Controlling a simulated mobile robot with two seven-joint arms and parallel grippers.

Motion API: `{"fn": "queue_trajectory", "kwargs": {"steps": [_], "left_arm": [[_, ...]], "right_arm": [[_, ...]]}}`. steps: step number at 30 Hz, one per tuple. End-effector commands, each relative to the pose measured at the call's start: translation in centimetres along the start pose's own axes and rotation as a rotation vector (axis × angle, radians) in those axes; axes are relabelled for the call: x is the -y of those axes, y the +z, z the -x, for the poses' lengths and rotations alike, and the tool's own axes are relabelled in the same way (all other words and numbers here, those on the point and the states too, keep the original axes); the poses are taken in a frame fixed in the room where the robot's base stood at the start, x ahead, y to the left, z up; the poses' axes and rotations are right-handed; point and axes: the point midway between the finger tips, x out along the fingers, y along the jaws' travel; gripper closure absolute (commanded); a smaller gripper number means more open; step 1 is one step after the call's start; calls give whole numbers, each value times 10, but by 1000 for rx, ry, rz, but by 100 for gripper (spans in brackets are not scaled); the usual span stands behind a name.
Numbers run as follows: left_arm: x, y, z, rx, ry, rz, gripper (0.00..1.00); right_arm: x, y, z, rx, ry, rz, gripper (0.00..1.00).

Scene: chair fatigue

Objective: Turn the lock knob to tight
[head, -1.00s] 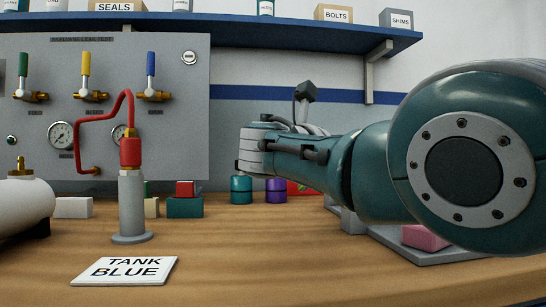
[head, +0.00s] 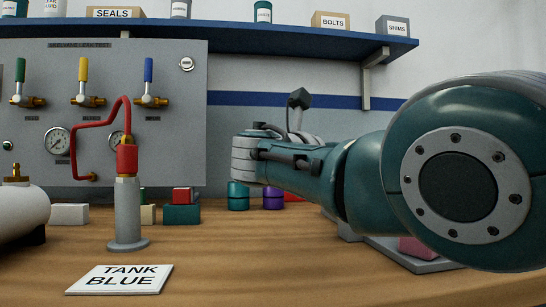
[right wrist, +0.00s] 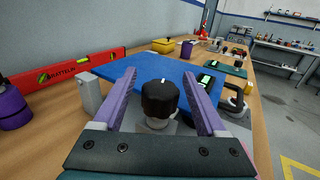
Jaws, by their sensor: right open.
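A black knob (right wrist: 159,98) stands upright on a pale round stem and grey base, in the middle of the right wrist view. My right gripper (right wrist: 160,76) is open, with one purple finger on each side of the knob. Gaps show between the knob and both fingers, so it is not gripped. Any marking for tight on the knob cannot be made out. In the head view my right arm reaches in from the right, but its fingers and the knob are hidden. My left gripper is in neither view.
A blue board (right wrist: 180,70) lies just beyond the knob, with a red level (right wrist: 75,70) and a purple cylinder (right wrist: 12,106) to the left. In the head view, a grey post (head: 127,210) with a red hose and a "TANK BLUE" card (head: 120,279) stand left of my arm.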

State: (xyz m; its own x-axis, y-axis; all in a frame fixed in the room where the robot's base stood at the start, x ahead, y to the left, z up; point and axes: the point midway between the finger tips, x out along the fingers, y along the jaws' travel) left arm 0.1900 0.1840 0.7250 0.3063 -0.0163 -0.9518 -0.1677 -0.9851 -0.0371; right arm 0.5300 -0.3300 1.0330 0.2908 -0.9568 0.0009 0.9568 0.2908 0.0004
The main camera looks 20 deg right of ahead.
Motion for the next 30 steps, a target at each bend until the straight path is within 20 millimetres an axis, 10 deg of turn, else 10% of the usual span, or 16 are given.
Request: {"fn": "queue_trajectory", "kwargs": {"steps": [13,30], "left_arm": [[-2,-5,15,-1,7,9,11],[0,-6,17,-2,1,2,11]], "right_arm": [[0,0,82,-2,2,1,26],[1,-1,92,-8,0,-5,26]]}}
